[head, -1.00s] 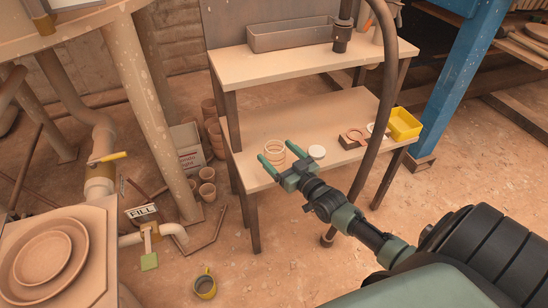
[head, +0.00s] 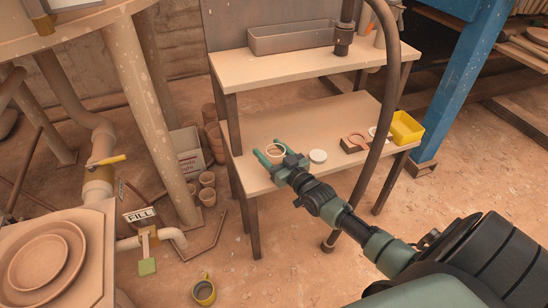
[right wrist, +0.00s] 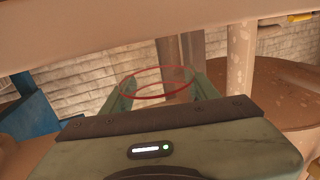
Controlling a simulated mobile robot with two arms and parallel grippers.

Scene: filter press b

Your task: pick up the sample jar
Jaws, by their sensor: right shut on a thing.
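The sample jar (head: 276,149) is a small clear jar with a reddish rim, over the left part of the workbench's lower top (head: 330,118). My right gripper (head: 268,150) has its two green fingers on either side of it and is shut on it. In the right wrist view the jar's red rim (right wrist: 155,93) shows between the fingers (right wrist: 165,90). The jar looks upright in the head view. I cannot tell whether its base touches the bench. My left gripper is not in view.
A white round lid (head: 318,156) lies right of the jar. Further right are a dark block with a ring (head: 355,143) and a yellow bin (head: 406,128). A raised shelf (head: 300,66) with a metal tray (head: 290,38) stands behind. A dark curved hose (head: 388,90) hangs at the right.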

